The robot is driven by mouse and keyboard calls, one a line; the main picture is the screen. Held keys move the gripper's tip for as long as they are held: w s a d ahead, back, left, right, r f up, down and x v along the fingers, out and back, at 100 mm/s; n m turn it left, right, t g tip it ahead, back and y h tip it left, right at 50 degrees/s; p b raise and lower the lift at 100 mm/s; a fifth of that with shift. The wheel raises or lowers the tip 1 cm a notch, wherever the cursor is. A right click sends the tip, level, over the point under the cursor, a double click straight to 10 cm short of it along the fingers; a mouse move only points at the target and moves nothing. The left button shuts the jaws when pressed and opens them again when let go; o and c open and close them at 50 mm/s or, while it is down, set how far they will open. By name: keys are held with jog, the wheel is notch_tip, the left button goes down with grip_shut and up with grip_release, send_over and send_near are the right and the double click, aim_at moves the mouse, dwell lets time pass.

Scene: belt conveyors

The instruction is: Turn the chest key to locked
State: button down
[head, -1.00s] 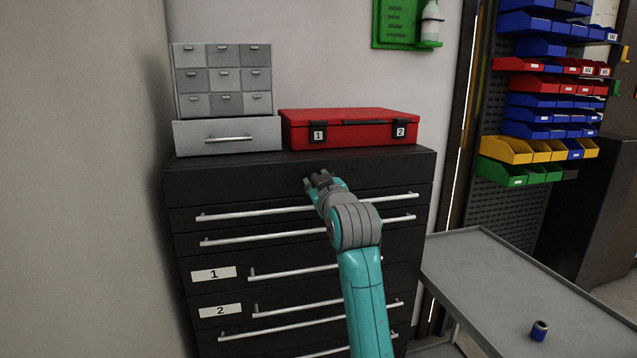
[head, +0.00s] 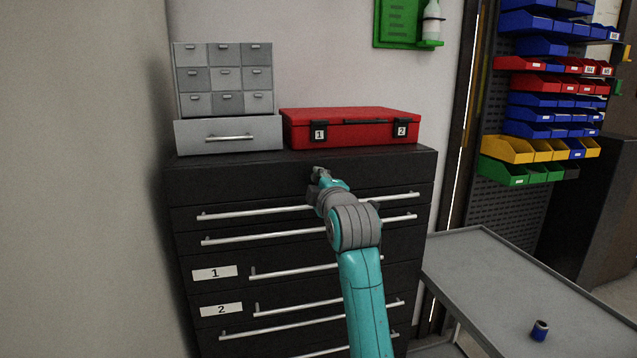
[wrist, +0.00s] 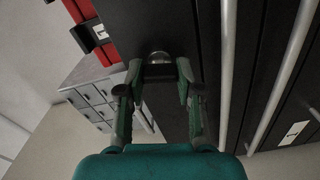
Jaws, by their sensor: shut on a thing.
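The black tool chest (head: 235,181) stands against the wall, with long silver drawer handles on its front. My gripper (head: 319,173) is at the plain top panel of the chest, right of its middle. In the wrist view my gripper (wrist: 159,70) has its two fingers on either side of the small key (wrist: 159,57) at the chest front and is shut on it. Only a rounded silver part of the key shows between the fingertips. The head view hides the key behind my gripper. I cannot tell from these views which way the key points.
A red case (head: 350,128) with clasps labelled 1 and 2 and a grey small-drawer cabinet (head: 224,75) stand on the chest. A grey table (head: 500,285) with a small blue roll (head: 539,330) is at the right. The wall is close on the left.

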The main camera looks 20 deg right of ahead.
jog(key=shift+f+n, duration=0.15)
jog(key=shift+n, duration=1.15)
jog(key=c, duration=0.8)
grip_release()
jog(key=shift+o, duration=0.2)
jog(key=s, duration=1.2)
